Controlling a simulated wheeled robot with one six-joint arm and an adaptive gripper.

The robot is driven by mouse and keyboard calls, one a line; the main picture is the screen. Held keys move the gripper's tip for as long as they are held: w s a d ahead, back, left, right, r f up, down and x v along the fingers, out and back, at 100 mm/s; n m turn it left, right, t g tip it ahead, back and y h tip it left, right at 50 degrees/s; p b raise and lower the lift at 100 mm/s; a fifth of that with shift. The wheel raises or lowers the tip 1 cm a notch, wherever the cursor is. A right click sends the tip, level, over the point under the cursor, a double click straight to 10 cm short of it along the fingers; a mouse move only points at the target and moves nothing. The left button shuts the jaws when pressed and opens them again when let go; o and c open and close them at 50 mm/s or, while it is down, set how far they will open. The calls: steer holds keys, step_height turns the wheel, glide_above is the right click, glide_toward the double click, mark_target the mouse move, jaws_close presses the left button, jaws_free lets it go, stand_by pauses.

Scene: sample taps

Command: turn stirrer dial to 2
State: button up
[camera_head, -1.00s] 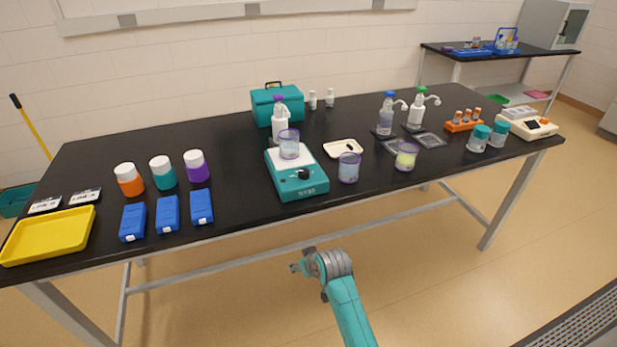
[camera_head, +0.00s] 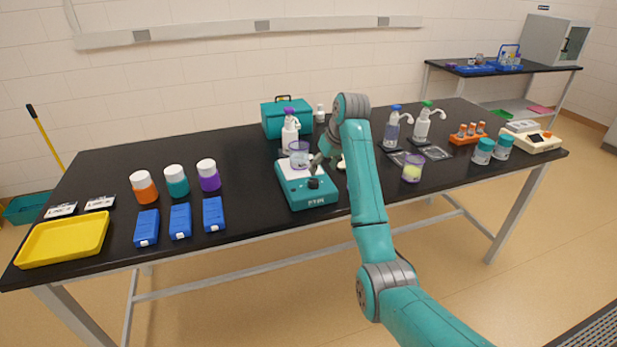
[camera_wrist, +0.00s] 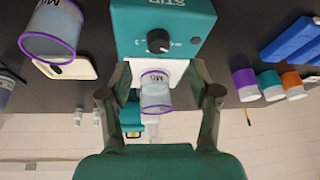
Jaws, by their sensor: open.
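The teal stirrer (camera_head: 308,197) stands on the black bench, its front marked "STIR". Its black dial (camera_head: 314,183) is on the front face; in the wrist view the dial (camera_wrist: 159,41) has a light pointer mark, but its number is too small to read. A clear beaker with a purple rim (camera_head: 299,155) stands on the white top plate, and this beaker also shows in the wrist view (camera_wrist: 156,92). My gripper (camera_head: 318,161) is above the stirrer's front part. In the wrist view my gripper (camera_wrist: 160,90) is open and empty, its fingers spread below the dial in the picture, not touching it.

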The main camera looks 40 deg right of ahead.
mark_target(314, 181)
steer(key=x, duration=0.4)
steer(key=w+x, duration=0.1)
steer(key=x, duration=0.4)
steer(key=shift+w+d+r, duration=0.1)
steer(key=shift+d, duration=0.15)
steer(key=shift+c, duration=0.2)
steer(key=c, duration=1.1)
